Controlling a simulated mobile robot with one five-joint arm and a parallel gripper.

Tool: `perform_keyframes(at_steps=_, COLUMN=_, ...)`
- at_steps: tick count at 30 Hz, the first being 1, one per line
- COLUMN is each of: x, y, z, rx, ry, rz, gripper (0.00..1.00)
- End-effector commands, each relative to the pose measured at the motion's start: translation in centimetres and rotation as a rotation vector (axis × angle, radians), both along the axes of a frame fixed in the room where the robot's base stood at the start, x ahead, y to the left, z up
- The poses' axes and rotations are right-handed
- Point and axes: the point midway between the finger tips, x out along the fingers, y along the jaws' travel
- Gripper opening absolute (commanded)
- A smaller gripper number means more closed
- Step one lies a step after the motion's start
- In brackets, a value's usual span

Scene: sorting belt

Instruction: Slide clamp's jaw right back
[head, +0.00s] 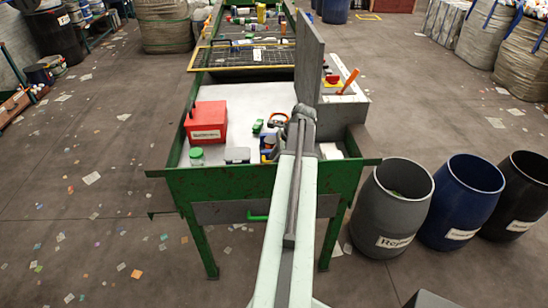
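My arm rises from the bottom of the head view to a grey joint over the green-framed sorting table (225,177). My gripper is not visible; the arm's end is hidden behind its own links. I cannot pick out the clamp or its jaw for certain. A small blue and orange item (268,146) lies just left of my arm, partly covered by it. Either is too small to name.
On the table stand a red box (206,121), a green-lidded jar (197,156), a grey block (237,155) and a green item (257,127). An upright grey panel (309,60) rises at the right. Barrels (392,208) stand right of the table. The left floor is mostly open.

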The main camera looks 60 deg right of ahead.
Motion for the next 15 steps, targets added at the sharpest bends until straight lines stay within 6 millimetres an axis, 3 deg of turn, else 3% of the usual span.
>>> perform_keyframes(at_steps=15, x=-0.07, y=-0.14, z=0.83, rx=-0.003, ry=-0.004, rz=-0.001, gripper=0.36)
